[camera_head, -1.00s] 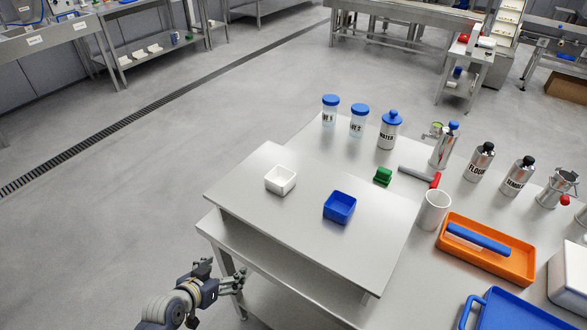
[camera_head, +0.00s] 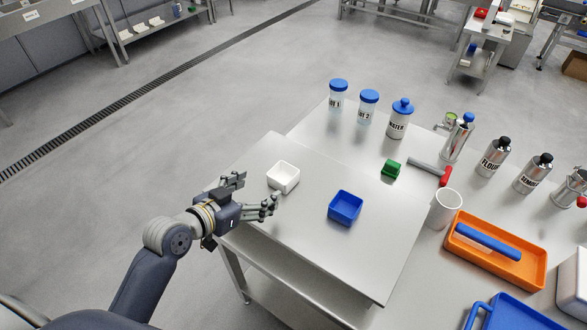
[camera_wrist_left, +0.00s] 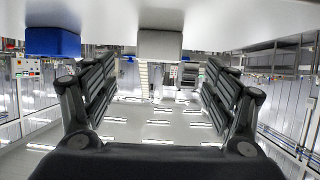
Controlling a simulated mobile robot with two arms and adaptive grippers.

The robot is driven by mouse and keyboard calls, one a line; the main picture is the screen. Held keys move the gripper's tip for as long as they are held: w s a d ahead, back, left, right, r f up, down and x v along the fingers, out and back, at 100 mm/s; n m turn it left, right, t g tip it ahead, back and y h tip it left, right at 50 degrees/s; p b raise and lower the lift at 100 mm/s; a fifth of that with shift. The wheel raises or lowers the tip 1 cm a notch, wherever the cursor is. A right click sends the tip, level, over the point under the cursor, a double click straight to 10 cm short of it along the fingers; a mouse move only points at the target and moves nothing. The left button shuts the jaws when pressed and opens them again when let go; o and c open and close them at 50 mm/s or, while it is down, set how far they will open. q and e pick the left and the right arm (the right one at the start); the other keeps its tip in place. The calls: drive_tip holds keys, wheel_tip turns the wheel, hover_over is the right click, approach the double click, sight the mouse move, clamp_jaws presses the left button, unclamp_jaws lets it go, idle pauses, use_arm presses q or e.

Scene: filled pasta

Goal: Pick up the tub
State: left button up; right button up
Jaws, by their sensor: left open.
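A small white square tub (camera_head: 289,185) stands upright on the steel worktop near its left edge. In the left wrist view, which looks upside down, it shows at top centre (camera_wrist_left: 160,46), between and beyond the fingers. A small blue square tub (camera_head: 343,213) stands to its right and also shows at upper left in the wrist view (camera_wrist_left: 53,43). My left gripper (camera_head: 259,191) is open and empty at the worktop's left edge. Its fingers point toward the white tub, with no clear contact. My right gripper is out of view.
Bottles with blue lids (camera_head: 368,106), a green block (camera_head: 391,169), a white cup (camera_head: 446,208) and an orange tray (camera_head: 456,246) stand farther back and right. The steel worktop (camera_head: 310,250) is bare in front of the tubs.

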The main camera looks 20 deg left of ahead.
sight(290, 170)
use_arm(q)
drive_tip(key=w, duration=0.1)
drive_tip(key=w+d, duration=0.1)
drive_tip(key=shift+w+f, duration=0.15)
drive_tip(key=shift+w, duration=0.15)
drive_tip(key=p+x, duration=0.1)
drive_tip(key=x, duration=0.2)
drive_tip(key=shift+s, duration=0.1)
drive_tip(key=x, duration=0.1)
drive_tip(key=p+x, duration=0.1)
drive_tip(key=x, duration=0.2)
drive_tip(key=shift+w+d+p, duration=0.15)
drive_tip(key=shift+w+p, duration=0.1)
drive_tip(key=shift+p, duration=0.05)
drive_tip(key=shift+w+d, duration=0.15)
drive_tip(key=shift+w, duration=0.2)
drive_tip(key=shift+c, duration=0.8)
drive_tip(key=c, duration=0.9)
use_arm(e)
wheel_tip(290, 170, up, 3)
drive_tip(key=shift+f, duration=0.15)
